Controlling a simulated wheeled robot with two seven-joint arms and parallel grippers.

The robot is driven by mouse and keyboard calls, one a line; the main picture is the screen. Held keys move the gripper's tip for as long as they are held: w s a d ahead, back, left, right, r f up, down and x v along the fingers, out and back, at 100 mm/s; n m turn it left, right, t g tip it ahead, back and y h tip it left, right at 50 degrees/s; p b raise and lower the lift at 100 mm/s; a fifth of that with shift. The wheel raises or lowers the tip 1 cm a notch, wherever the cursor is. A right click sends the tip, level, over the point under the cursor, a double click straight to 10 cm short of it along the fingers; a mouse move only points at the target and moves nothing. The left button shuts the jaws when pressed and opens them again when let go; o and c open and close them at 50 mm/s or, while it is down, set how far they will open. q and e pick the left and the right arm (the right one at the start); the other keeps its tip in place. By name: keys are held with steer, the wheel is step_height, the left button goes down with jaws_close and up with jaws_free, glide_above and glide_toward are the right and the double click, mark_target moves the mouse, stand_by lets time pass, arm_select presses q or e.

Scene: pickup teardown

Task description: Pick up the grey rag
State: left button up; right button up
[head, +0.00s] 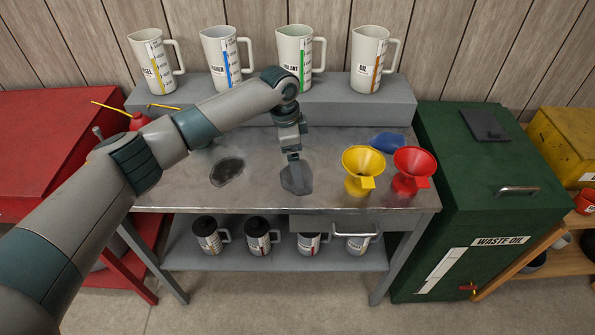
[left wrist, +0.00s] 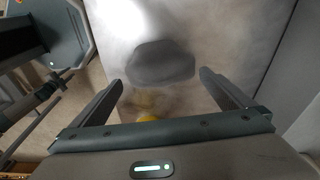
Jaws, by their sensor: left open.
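The grey rag (head: 297,181) lies flat on the metal bench top, near the middle. It also shows in the left wrist view (left wrist: 160,62) as a dark grey rounded patch beyond and between the fingertips. My left gripper (head: 293,158) points down just above the rag's far part and hides some of it. In the left wrist view the left gripper (left wrist: 163,84) has its fingers wide apart with nothing between them. Whether the fingertips touch the bench I cannot tell. My right gripper is in neither view.
A dark patch (head: 227,171) lies left of the rag. A yellow funnel (head: 362,165), a red funnel (head: 413,168) and a blue cloth (head: 387,142) are to its right. Several measuring jugs (head: 221,55) stand on the raised grey shelf (head: 345,112) behind. A green waste oil cabinet (head: 480,170) stands right.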

arm_select(q)
steer(key=shift+d+f+p, duration=0.2)
steer(key=shift+f+p, duration=0.15)
steer(key=shift+f, duration=1.15)
steer(key=shift+w, duration=0.1)
steer(key=c, duration=0.8)
